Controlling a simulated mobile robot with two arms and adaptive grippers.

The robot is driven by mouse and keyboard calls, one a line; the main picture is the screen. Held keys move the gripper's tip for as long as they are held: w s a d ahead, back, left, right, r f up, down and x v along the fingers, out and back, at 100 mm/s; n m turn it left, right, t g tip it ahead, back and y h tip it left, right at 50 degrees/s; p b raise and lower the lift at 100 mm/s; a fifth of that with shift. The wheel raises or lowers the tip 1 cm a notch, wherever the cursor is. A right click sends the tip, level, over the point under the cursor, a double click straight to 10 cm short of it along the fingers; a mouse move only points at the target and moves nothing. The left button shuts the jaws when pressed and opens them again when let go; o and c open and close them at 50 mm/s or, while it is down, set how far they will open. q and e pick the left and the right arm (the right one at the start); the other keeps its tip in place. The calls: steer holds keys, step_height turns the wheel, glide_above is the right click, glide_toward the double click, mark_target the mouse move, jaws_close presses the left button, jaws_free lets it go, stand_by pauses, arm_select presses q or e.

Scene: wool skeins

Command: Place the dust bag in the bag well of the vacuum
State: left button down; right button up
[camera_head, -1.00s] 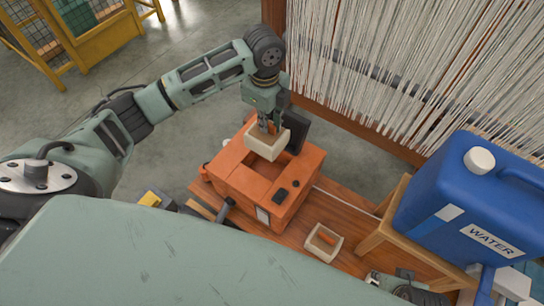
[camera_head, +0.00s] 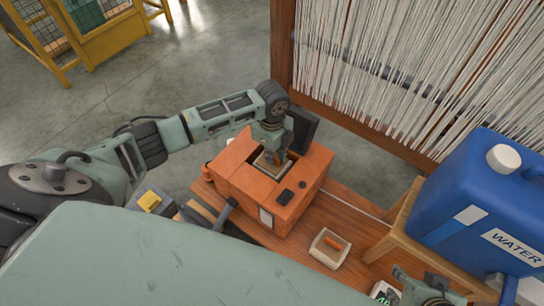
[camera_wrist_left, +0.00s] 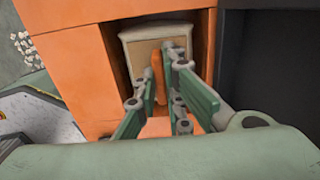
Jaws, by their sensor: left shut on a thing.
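The orange vacuum (camera_head: 252,185) stands on the wooden bench with its dark lid tipped up at the back. The cream dust bag (camera_head: 262,165) is down inside the bag well, mostly hidden in the head view. The left wrist view shows the bag (camera_wrist_left: 137,50) between the orange well walls (camera_wrist_left: 72,62). My left gripper (camera_head: 273,156) reaches down into the well, shut on the bag's orange tab (camera_wrist_left: 157,76). Whether the bag touches the well floor is hidden. My right gripper (camera_head: 428,290) shows only partly at the bottom right; its fingers are unclear.
A small cream box (camera_head: 319,258) with an orange piece lies on the bench (camera_head: 350,212) right of the vacuum. A blue water container (camera_head: 470,190) stands on a wooden stand further right. A loom with pale threads (camera_head: 400,60) rises behind.

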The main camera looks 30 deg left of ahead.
arm_select(q)
steer(key=shift+f, duration=0.15)
steer(key=shift+f, duration=0.15)
steer(key=c, duration=1.8)
jaws_free()
steer(key=shift+c, duration=0.2)
